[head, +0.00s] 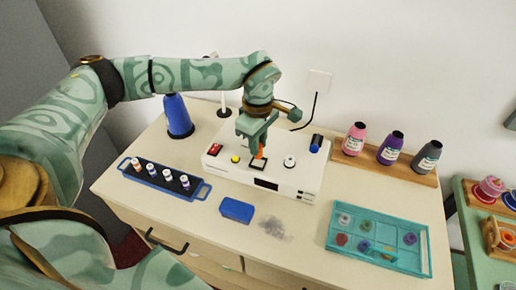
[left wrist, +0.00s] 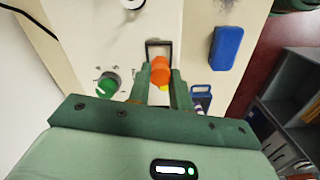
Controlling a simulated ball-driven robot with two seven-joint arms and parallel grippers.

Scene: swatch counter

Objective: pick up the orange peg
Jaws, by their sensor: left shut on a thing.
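The orange peg (head: 259,153) is between the fingers of my left gripper (head: 257,145), over the white device. In the left wrist view the peg (left wrist: 160,70) shows between the fingertips of my left gripper (left wrist: 162,80), which is shut on it. A dark-framed square (head: 258,168) on the device top lies just by the peg's lower end; it also shows in the left wrist view (left wrist: 158,44). I cannot tell whether the peg touches the device. My right gripper is not in view.
The white device (head: 225,165) carries several coloured controls. A blue block (head: 237,210) and a clear crumpled thing (head: 272,227) lie in front. A blue tray with vials (head: 160,183) is at left, a teal tray (head: 375,262) at right. A blue cone (head: 177,115) and several bottles (head: 390,148) stand behind.

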